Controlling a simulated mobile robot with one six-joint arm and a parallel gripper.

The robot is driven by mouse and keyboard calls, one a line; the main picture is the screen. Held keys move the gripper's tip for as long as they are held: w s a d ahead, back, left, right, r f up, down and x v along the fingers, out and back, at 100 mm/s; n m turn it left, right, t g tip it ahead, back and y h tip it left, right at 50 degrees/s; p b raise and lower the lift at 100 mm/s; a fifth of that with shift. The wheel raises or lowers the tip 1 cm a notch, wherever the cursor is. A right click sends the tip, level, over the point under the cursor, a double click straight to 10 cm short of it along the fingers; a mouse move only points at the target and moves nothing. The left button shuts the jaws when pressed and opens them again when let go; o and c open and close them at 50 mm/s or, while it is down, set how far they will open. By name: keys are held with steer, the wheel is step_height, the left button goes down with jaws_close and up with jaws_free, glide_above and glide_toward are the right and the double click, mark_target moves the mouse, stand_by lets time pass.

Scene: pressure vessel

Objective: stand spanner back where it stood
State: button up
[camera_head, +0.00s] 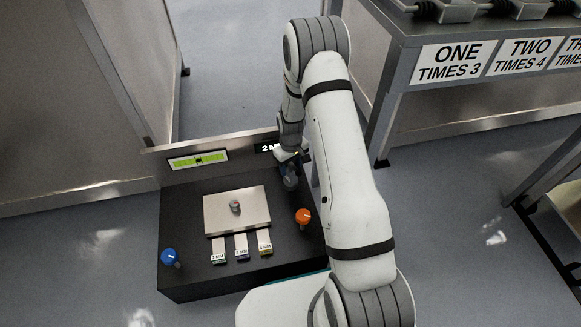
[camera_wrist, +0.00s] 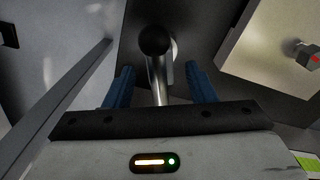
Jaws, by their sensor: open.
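My gripper (camera_head: 291,178) is low over the right rear of the black bench block (camera_head: 185,225), partly hidden by my arm. In the wrist view its two blue fingers (camera_wrist: 160,88) are open, one on each side of a steel shaft with a black ball end (camera_wrist: 154,40). This may be the spanner; its full shape is hidden. The fingers look apart from the shaft. A hex fitting with a red mark (camera_head: 236,206) stands on the pale plate (camera_head: 215,220); it also shows at the right of the wrist view (camera_wrist: 306,56).
A blue knob (camera_head: 169,257) is at the block's front left and an orange knob (camera_head: 303,216) at its right. Labelled tabs (camera_head: 241,247) lie before the plate. A green gauge panel (camera_head: 198,160) is behind. A grey bench with number signs (camera_head: 450,58) stands at right.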

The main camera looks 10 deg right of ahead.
step_height(320, 180, up, 10)
steer(key=p, duration=0.3)
steer(key=shift+a+r+p, duration=0.1)
steer(key=shift+r+p, duration=0.15)
steer(key=shift+p, duration=0.15)
steer(key=s+r+m, duration=0.1)
steer(key=s+r, duration=0.5)
steer(key=r, duration=0.4)
steer(key=s+r+m, duration=0.1)
steer(key=s+r, duration=0.4)
steer(key=r, duration=0.4)
steer(key=s+r+m, duration=0.1)
steer(key=s+r, duration=0.3)
steer(key=s, duration=0.4)
steer(key=s+r+m+t, duration=0.1)
steer(key=s+r, duration=0.3)
steer(key=s, duration=0.4)
steer(key=shift+s+a, duration=0.15)
steer(key=shift+s, duration=0.1)
